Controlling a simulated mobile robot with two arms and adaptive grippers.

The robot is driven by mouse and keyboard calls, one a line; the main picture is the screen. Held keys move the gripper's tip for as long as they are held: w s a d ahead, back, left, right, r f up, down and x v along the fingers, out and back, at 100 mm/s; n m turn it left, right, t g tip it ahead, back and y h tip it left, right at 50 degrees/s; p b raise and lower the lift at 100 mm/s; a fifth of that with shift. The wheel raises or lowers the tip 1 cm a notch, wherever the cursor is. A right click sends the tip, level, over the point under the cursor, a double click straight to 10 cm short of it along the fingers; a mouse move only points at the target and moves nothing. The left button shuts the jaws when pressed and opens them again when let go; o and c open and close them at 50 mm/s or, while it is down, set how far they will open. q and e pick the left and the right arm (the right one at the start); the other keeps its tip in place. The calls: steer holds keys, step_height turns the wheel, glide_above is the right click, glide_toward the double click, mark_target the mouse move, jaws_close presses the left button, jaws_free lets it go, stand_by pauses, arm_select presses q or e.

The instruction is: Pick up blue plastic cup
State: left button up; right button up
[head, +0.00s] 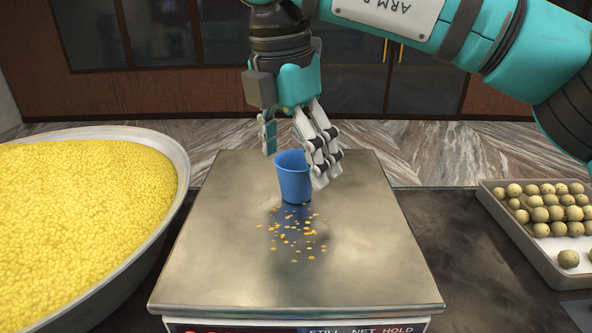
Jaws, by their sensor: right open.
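A blue plastic cup (292,181) stands upright on the metal platform of a scale (220,250), near the middle of its back half. My right gripper (293,160) comes down from above and behind the cup, its fingers pointing down. Its thin finger is up and left of the cup, and its wider fingers are at the cup's right and overlap its right edge in the picture. The gripper is open; I cannot tell whether any finger touches the cup. My left gripper is not in view.
A large bowl (180,150) heaped with yellow grains stands at the left, close to the scale. A tray (520,238) of round sweets (545,207) is at the right. Orange crumbs (298,240) lie on the platform in front of the cup. The dark counter between scale and tray is clear.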

steer(key=shift+w+d+f, duration=0.15)
steer(key=shift+f, duration=0.75)
steer(key=shift+c, duration=0.2)
steer(key=shift+c, duration=1.2)
steer(key=c, duration=1)
